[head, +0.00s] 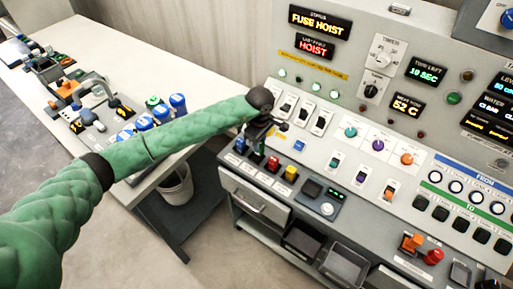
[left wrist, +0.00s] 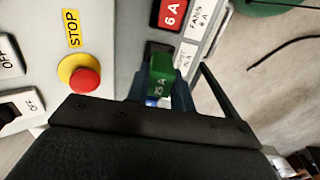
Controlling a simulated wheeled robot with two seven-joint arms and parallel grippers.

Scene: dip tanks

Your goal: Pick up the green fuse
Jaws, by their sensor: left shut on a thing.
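The green fuse (left wrist: 161,76), marked 25 A, shows in the left wrist view between the dark fingers of my left gripper (left wrist: 163,98). The gripper is shut on it. The fuse is close to the panel, beside a dark socket; I cannot tell whether it is still seated. In the head view my left gripper (head: 259,132) is over the left end of the fuse row, and the fuse is mostly hidden there. My right gripper is not in view.
A red fuse (head: 272,164) and a yellow fuse (head: 290,173) stand to the right in the row. A red stop button (left wrist: 85,80) is near the gripper. White switches (head: 303,112) are just behind. A white table (head: 135,50) with tools stands at left.

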